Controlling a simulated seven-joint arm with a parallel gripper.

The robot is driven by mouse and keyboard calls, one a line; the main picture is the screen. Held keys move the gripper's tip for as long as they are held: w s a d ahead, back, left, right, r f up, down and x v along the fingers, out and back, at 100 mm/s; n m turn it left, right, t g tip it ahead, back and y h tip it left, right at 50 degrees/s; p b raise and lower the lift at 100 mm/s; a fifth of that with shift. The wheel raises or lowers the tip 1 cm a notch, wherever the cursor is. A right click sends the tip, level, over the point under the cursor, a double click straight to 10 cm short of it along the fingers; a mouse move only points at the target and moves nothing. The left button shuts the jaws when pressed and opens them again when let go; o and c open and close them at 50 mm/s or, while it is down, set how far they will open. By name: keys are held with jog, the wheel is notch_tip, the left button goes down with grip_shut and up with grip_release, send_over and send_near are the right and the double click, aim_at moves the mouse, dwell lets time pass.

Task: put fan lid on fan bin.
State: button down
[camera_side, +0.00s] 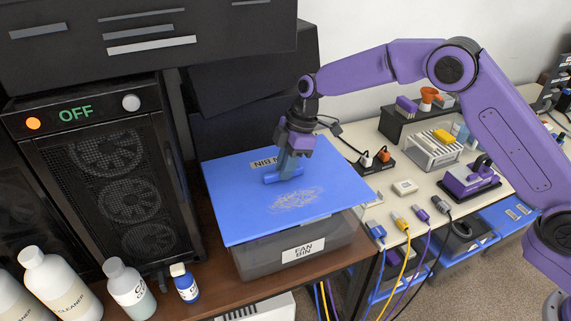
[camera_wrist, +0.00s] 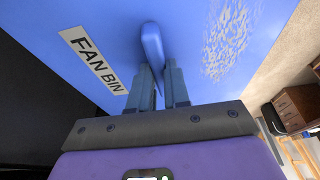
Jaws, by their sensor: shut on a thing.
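The fan lid (camera_side: 240,205) is a wide flat blue sheet with a raised bar handle (camera_side: 270,178), a label and a pale scuffed patch. It also fills much of the wrist view (camera_wrist: 190,70), where its label reads FAN BIN. My gripper (camera_side: 288,166) points down and is shut on the handle; its fingers show in the wrist view (camera_wrist: 160,85). The fan bin (camera_side: 256,263), a dark see-through box with a FAN BIN label, stands on the brown desk under the lid. The lid hides its opening. I cannot tell whether the lid rests on its rim or hovers slightly above.
A black computer case (camera_side: 125,180) with fans stands at left. Several bottles, including a blue one (camera_side: 185,284), stand at the front left. A light bench (camera_side: 385,188) with cables, plugs and a rack (camera_side: 434,152) is at right. A dark cabinet (camera_side: 150,40) overhangs the back left.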

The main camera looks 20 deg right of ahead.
jog(key=shift+f, duration=0.75)
dwell(0.4)
jog(key=c, duration=1.4)
grip_release()
jog(key=o, duration=0.6)
jog(key=shift+c, duration=0.2)
jog(key=shift+v, duration=3.6)
jog(key=shift+d+r, duration=0.15)
jog(key=shift+r, duration=0.2)
